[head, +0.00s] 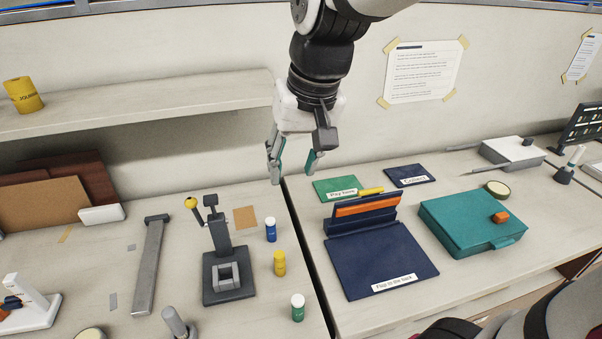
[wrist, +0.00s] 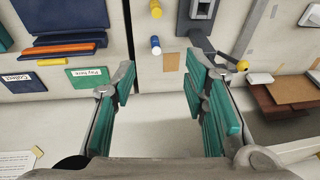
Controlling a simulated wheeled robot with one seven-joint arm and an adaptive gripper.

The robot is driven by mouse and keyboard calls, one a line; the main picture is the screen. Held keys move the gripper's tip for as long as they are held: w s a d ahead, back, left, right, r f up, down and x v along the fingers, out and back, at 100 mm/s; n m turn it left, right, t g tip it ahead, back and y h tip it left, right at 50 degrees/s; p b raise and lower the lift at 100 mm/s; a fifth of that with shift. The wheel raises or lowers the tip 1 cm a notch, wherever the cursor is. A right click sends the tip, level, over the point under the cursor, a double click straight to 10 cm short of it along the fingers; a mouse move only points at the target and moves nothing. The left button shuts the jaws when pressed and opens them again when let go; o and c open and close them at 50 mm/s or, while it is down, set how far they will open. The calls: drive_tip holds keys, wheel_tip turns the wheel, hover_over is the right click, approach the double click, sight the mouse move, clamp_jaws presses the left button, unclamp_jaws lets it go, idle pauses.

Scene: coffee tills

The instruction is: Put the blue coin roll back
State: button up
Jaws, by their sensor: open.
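The blue coin roll (head: 271,229) stands upright on the left counter, near its right edge, with a white top. In the wrist view it (wrist: 155,46) shows beyond the fingertips, between them and apart from both. A yellow roll (head: 280,262) and a green roll (head: 298,308) stand in a row in front of it. My gripper (head: 293,172) is open and empty, above and behind the blue roll near the wall. Both teal-padded fingers show in the wrist view (wrist: 159,72).
A dark lever device (head: 221,276) stands left of the rolls. Across the gap, the right counter holds a navy mat (head: 380,262) with an upright holder, a green mat (head: 341,188) and a teal box (head: 470,222). A shelf (head: 150,104) runs along the wall at left.

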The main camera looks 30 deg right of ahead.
drive_tip(key=s+r+n+t, duration=0.1)
drive_tip(key=s+n+t, duration=0.1)
drive_tip(key=s, duration=1)
drive_tip(key=shift+d+r+h, duration=0.15)
drive_tip(key=shift+r+h, duration=0.1)
drive_tip(key=shift+h, duration=0.15)
idle(0.4)
